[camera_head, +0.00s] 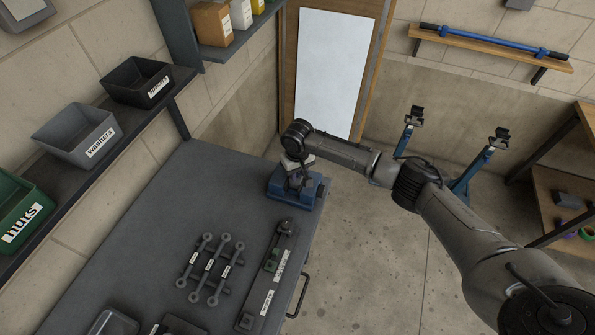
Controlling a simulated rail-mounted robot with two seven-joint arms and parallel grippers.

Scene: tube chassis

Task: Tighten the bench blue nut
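My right arm reaches in from the right, and its gripper (299,166) points down over a blue fixture (309,195) at the far right corner of the grey bench (215,185). The fingers overlap pale metal parts on top of the fixture. At this size I cannot tell whether they are open or shut, or touching anything. I cannot make out a separate blue nut; it may be hidden behind the gripper. My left gripper is not in view.
Several labelled wrenches (209,265) lie on the bench beside a long dark tool holder (265,285). A wall shelf holds green nuts (22,215), grey washers (75,135) and black (138,82) bins. Blue stands (472,172) are on the floor. Bare bench lies left of the fixture.

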